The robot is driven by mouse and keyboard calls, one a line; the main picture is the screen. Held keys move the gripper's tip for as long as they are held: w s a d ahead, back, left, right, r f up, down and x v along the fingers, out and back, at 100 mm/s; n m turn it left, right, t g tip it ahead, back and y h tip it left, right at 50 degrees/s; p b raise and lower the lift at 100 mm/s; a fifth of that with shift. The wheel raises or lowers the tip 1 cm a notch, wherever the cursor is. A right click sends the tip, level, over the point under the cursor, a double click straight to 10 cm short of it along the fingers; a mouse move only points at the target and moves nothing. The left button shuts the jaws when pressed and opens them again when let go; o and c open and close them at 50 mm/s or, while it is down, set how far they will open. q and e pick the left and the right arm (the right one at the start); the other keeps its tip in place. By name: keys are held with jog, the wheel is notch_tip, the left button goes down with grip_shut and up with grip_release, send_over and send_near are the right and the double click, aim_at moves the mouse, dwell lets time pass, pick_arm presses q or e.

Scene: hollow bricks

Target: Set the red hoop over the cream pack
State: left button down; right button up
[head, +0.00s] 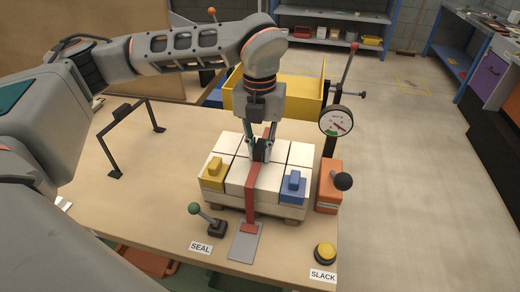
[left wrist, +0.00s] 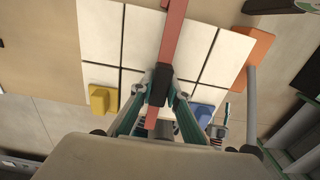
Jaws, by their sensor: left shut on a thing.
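The cream pack (head: 270,182) is a block of cream bricks on a low wooden base on the table. It also shows in the left wrist view (left wrist: 205,50). The red hoop (head: 251,197) shows as a red band across the pack's top and down its front to a grey plate. In the left wrist view the band (left wrist: 172,35) crosses the bricks and has a black piece (left wrist: 160,85) on it. My left gripper (head: 262,153) points down at the pack's top and is shut on this black piece. Fingers hide part of the band. The hoop's far side is hidden.
A yellow block (head: 213,173) and a blue block (head: 293,185) sit at the pack's front corners. A green-knobbed lever (head: 205,218), a gauge post (head: 336,122) and a yellow button (head: 325,252) stand nearby. A black frame (head: 128,130) stands left; a yellow bin (head: 297,92) is behind.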

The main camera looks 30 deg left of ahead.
pick_arm(q)
jog(key=shift+f, duration=0.2)
jog(key=shift+f, duration=0.15)
jog(key=c, duration=2)
grip_release()
jog(key=shift+o, duration=0.2)
notch_tip(320, 180, up, 12)
jog(key=shift+r, duration=0.25)
